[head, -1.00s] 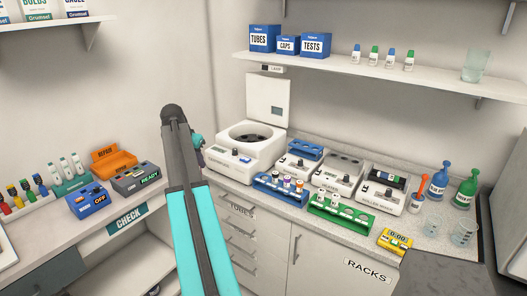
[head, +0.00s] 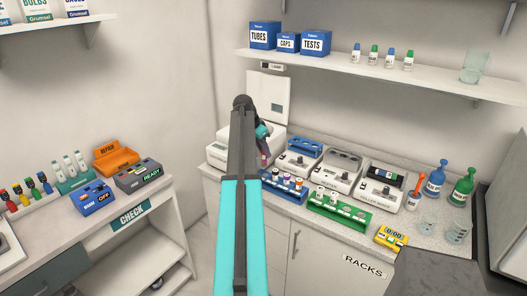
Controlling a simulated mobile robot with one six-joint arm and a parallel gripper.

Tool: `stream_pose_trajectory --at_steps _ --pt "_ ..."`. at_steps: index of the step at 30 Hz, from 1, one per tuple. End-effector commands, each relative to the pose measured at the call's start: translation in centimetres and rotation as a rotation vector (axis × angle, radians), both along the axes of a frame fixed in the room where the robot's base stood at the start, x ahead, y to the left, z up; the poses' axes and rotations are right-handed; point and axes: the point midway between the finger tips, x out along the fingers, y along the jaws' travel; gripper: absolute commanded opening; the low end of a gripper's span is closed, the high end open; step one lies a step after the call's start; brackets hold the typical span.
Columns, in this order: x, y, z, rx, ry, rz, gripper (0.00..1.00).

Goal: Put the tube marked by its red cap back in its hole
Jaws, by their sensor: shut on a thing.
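My gripper (head: 264,134) is partly hidden behind my dark arm, in front of the centrifuge. It is shut on a slim, dark reddish-purple thing (head: 264,154) hanging below it, which looks like a tube. Its cap is not clear. The blue rack (head: 287,197) stands on the counter just below and right of my gripper, its left end partly hidden by my arm. It holds several capped tubes with purple, orange and reddish caps. I cannot tell which hole is empty. The green rack (head: 340,217) to its right holds tubes with pale caps.
The white centrifuge (head: 217,150) with its lid up is behind my arm. White devices (head: 337,172) stand behind the racks. A yellow timer (head: 391,237), bottles (head: 463,187) and beakers are at the right. A shelf (head: 390,75) hangs above. The CHECK table (head: 80,225) is at left.

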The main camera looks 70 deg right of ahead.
Motion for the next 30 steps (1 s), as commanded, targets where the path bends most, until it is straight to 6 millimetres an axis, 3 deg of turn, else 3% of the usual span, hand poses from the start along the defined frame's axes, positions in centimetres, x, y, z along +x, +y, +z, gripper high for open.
stream_pose_trajectory --at_steps 16,30 --pt "-0.1 -0.1 -0.6 -0.001 0.000 -0.002 0.00" --pt "-0.1 0.0 -2.6 -0.001 0.000 -0.002 0.00"
